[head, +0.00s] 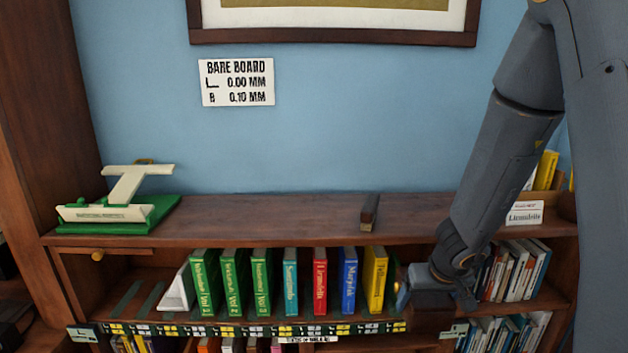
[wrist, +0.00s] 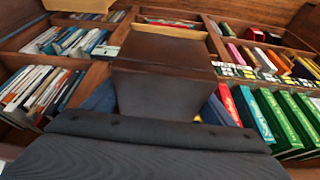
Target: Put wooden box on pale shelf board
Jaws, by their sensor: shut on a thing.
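My gripper (head: 430,288) is at the right part of the bookcase, in front of the shelf with the upright books. It is shut on the wooden box (head: 432,317), a dark brown block that hangs below it. In the wrist view the box (wrist: 165,85) fills the middle, beyond the dark gripper body (wrist: 160,125); the fingertips are hidden. A pale tan board (wrist: 170,30) shows just beyond the box in the wrist view, partly covered by it. Another pale piece (wrist: 78,5) is at the top left edge. I cannot make out a pale board in the head view.
Green, teal, red, blue and yellow books (head: 320,280) stand left of my gripper. White books (head: 515,270) stand to its right.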

